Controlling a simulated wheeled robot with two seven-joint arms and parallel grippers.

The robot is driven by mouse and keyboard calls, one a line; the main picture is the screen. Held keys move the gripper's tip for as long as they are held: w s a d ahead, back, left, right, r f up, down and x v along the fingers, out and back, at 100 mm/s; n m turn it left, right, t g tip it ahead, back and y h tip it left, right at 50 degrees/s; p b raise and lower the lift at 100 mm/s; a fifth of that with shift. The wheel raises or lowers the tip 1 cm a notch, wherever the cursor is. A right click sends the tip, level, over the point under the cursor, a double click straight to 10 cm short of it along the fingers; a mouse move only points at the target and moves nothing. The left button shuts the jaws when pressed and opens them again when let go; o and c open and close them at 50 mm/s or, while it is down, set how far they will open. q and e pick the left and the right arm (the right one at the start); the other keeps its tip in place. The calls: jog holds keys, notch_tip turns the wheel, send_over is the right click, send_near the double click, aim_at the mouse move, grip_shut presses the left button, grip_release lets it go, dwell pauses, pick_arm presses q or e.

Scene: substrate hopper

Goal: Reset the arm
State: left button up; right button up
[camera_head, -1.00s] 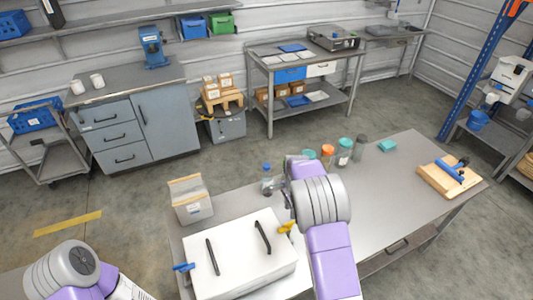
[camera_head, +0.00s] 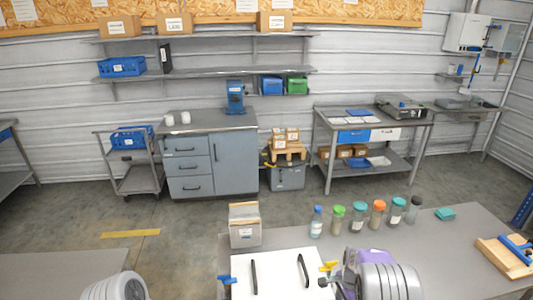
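My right arm (camera_head: 385,282) shows at the bottom edge as grey ribbed and purple links, beside the right side of a white box with two black handles (camera_head: 277,275). Its gripper (camera_head: 333,282) shows only as a small dark part near the box's yellow latch (camera_head: 328,266), and its fingers cannot be made out. I cannot tell whether it touches the box. My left arm (camera_head: 115,288) shows only as a grey rounded link at the bottom left; its gripper is out of view.
A small bin (camera_head: 244,230) stands behind the white box. Several capped bottles (camera_head: 358,219), a teal block (camera_head: 445,213) and a wooden board with a blue tool (camera_head: 505,255) stand on the grey table (camera_head: 440,245). Open floor lies behind, before the cabinet (camera_head: 212,160).

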jog(key=s+a+f+n+y+b, duration=0.1)
jog(key=s+a+f+n+b, duration=0.15)
jog(key=s+f, duration=0.4)
jog(key=s+a+f+n+b, duration=0.2)
jog(key=s+a+f+n, duration=0.15)
jog(key=f, duration=0.65)
pick_arm(q)
notch_tip(320, 180, down, 8)
jog(key=w+b, duration=0.1)
jog(key=b, duration=0.2)
jog(key=shift+f, duration=0.25)
pick_arm(e)
jog(key=s+a+f+n+y, duration=0.1)
jog(key=s+a+f+n, duration=0.1)
jog(key=s, duration=0.4)
jog(key=s+a+f+n+y, duration=0.2)
jog(key=s+a+f+n, duration=0.1)
jog(key=s+a, duration=0.4)
jog(key=shift+n, duration=0.7)
jog(key=shift+s, duration=0.1)
